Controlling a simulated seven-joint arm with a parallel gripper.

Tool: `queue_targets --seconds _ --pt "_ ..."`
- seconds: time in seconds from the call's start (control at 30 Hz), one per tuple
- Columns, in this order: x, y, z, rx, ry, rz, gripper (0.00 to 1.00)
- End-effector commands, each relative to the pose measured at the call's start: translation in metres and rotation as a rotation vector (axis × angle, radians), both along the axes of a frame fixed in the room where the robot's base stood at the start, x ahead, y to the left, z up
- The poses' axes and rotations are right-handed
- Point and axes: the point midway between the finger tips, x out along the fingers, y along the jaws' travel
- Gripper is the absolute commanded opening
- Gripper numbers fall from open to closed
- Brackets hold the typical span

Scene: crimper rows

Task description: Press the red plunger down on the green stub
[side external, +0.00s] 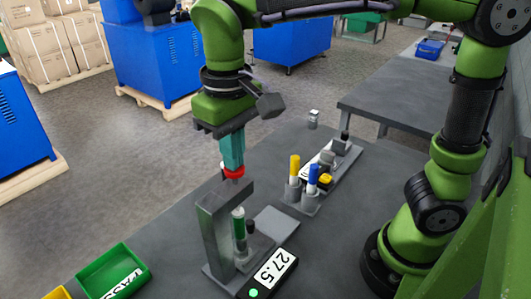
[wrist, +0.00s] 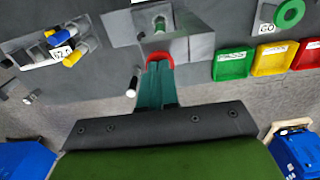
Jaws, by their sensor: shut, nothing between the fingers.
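The red plunger (side external: 234,172) is a round red cap on top of the grey press frame (side external: 211,228). The green stub (side external: 239,224) stands upright inside the frame, below the plunger. My gripper (side external: 232,163) has its teal fingers together, pointing down, with the tips right at the top of the red cap. I cannot tell whether they touch or press it. In the wrist view the red plunger (wrist: 159,56) shows as an arc around the tips of my gripper (wrist: 158,66), which hide its middle. The plunger's lower end is not clear to see.
A display reading 27.5 (side external: 270,273) with a green light lies in front of the press. A rack with yellow and blue markers (side external: 312,180) stands to the right. A green PASS bin (side external: 113,272) sits front left, with yellow (wrist: 275,59) and red bins beside it.

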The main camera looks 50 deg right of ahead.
Motion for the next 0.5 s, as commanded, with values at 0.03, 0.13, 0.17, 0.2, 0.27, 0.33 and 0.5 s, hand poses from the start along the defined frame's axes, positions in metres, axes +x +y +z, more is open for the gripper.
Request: queue_targets --seconds 0.03,0.13,0.17,0.2,0.27,0.33,0.5 --pt "0.0 0.0 0.004 0.0 -0.001 0.0 0.0" --pt "0.0 0.0 0.012 0.0 -0.002 -0.001 0.0" --pt "0.0 0.0 0.015 0.0 -0.001 -0.001 0.0" --pt "0.0 0.0 0.018 0.001 -0.002 0.0 0.0" --pt "0.0 0.0 0.023 0.001 -0.001 0.0 0.0" --pt "0.0 0.0 0.029 0.001 -0.002 0.0 0.0" --pt "0.0 0.0 0.043 0.001 -0.002 0.0 0.0"
